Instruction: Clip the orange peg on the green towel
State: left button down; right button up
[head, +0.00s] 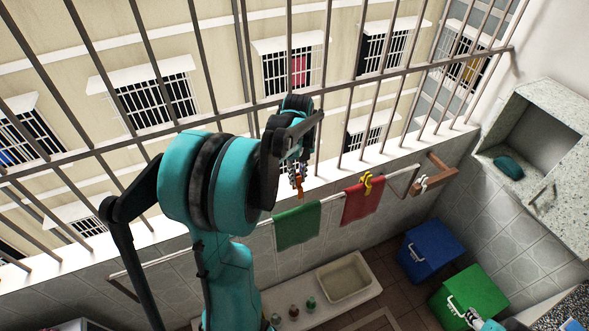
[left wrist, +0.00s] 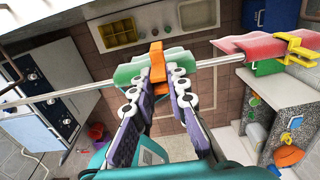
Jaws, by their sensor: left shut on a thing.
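My left gripper (head: 298,172) is shut on the orange peg (head: 298,187). The left wrist view shows the peg (left wrist: 157,54) between the tips of my two purple-padded fingers (left wrist: 161,78). The green towel (head: 297,229) hangs over a white rod. In the head view the peg is just above the towel's top edge. In the left wrist view it overlaps the towel (left wrist: 126,73); I cannot tell whether they touch. What looks like my right gripper (head: 466,313) shows at the bottom right, in front of the green bin; its jaw state is unclear.
A red towel (head: 362,202) with a yellow peg (head: 367,184) hangs further right on the rod (head: 331,199). Window bars stand behind the rod. A blue bin (head: 429,248) and a green bin (head: 481,291) stand on the floor. A basin (head: 346,279) lies below.

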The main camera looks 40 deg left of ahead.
pick_arm(q)
jog(key=shift+s+d+r, duration=0.15)
jog(key=shift+s+d, duration=0.4)
jog(key=shift+d, duration=0.3)
jog(key=shift+s+d+f+b, duration=0.3)
jog(key=shift+d+f, duration=0.25)
jog(key=shift+s+d+f+b, duration=0.25)
jog(key=shift+d+f+b, duration=0.05)
jog(key=shift+d+f, duration=0.25)
notch_tip(320, 180, down, 2)
jog(key=shift+w+a+f+b, duration=0.1)
jog(key=shift+w+a+b, duration=0.05)
jog(key=shift+b, duration=0.7)
jog(key=shift+f+b, duration=0.6)
jog(key=shift+f, duration=0.1)
jog(key=c, duration=1.4)
grip_release()
